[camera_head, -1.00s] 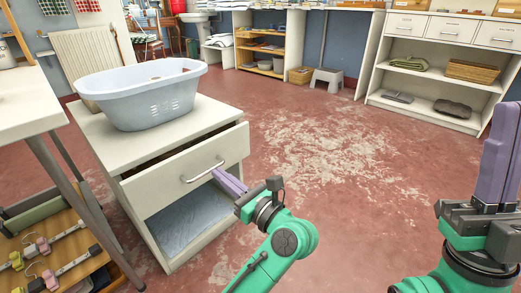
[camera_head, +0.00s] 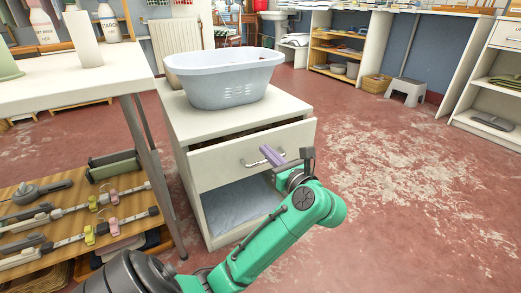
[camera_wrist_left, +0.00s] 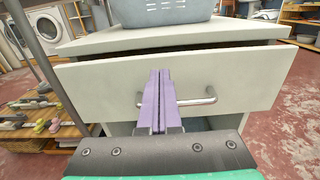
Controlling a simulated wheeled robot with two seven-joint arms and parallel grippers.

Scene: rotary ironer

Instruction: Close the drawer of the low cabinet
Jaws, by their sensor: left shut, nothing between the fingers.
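The low cabinet (camera_head: 190,118) is white, with a drawer (camera_head: 222,164) pulled partly out under its top. A dark gap shows above the drawer front. The drawer has a silver bar handle (camera_head: 250,162). My left gripper (camera_head: 268,153) is shut and empty, its purple fingers pointing at the drawer front by the handle. In the left wrist view the shut fingers (camera_wrist_left: 160,75) overlap the handle (camera_wrist_left: 205,97) in front of the drawer front (camera_wrist_left: 230,80). I cannot tell whether they touch it. My right gripper is out of view.
A pale blue tub (camera_head: 225,80) stands on the cabinet. Below the drawer is an open compartment with a blue-grey cloth (camera_head: 238,200). A white table (camera_head: 85,85) stands close on the left, above a wooden shelf with tools.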

